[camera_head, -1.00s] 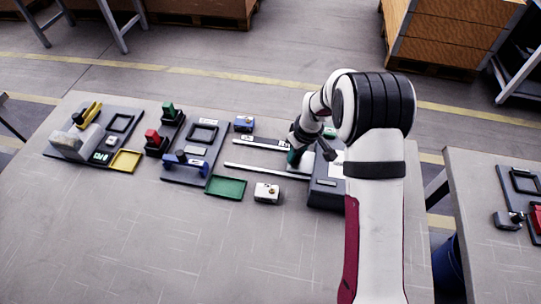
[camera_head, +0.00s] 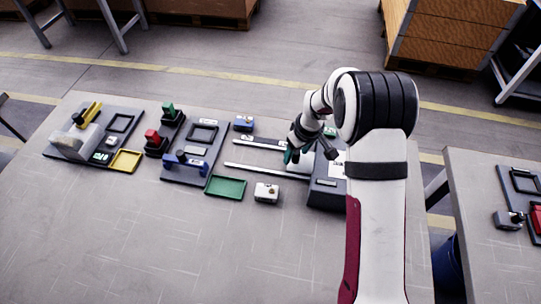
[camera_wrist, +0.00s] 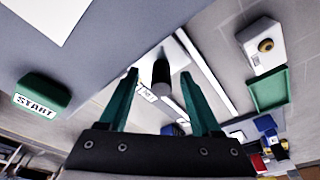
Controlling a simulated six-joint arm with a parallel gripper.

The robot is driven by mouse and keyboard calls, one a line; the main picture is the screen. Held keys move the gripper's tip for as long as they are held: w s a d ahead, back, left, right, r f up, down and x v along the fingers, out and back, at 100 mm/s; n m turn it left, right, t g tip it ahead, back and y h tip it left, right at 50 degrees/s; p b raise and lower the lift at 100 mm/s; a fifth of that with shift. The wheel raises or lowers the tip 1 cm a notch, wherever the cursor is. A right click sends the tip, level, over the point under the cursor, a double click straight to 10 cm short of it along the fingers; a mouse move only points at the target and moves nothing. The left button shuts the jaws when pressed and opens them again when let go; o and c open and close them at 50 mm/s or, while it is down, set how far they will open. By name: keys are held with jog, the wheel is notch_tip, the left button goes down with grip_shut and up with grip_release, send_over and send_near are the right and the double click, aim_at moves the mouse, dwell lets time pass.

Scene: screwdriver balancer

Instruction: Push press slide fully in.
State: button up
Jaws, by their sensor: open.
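The press (camera_head: 327,190) is a dark grey block right of centre in the head view, partly hidden by my arm. Two pale rails (camera_head: 255,170) run left from it. In the wrist view, a dark upright knob (camera_wrist: 161,72) stands on a light plate (camera_wrist: 182,62) between the rails, apparently the press slide. My gripper (camera_wrist: 160,77) is open, its two teal fingers either side of the knob in that view. Contact cannot be told. In the head view my gripper (camera_head: 293,157) is low over the rails beside the press. A green START button (camera_wrist: 42,93) shows at left in the wrist view.
A white box (camera_head: 266,192) and a green tray (camera_head: 225,187) lie left of the press. Further left are fixtures with red, green, blue and yellow parts. The table's front is clear.

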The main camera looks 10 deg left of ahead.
notch_tip(320, 180, up, 6)
jog(key=shift+r, duration=0.25)
jog(key=shift+o, duration=0.6)
jog(key=o, duration=0.4)
jog(key=d+r+m, duration=0.1)
jog(key=r, duration=0.1)
jog(key=w+d+r+m, duration=0.1)
jog(key=d+r, duration=0.1)
jog(key=w+d+r+m, duration=0.1)
jog(key=d, duration=0.1)
jog(key=shift+d+r+y, duration=0.2)
jog(key=shift+r+y, duration=0.2)
jog(key=shift+o, duration=0.2)
jog(key=d+r+m+y, duration=0.2)
jog(key=d+r+m, duration=0.4)
jog(key=d+r, duration=0.35)
jog(key=x, duration=0.9)
jog(key=shift+w+a+t, duration=0.15)
jog(key=shift+w+t, duration=0.05)
jog(key=shift+t, duration=0.2)
jog(key=shift+r, duration=0.2)
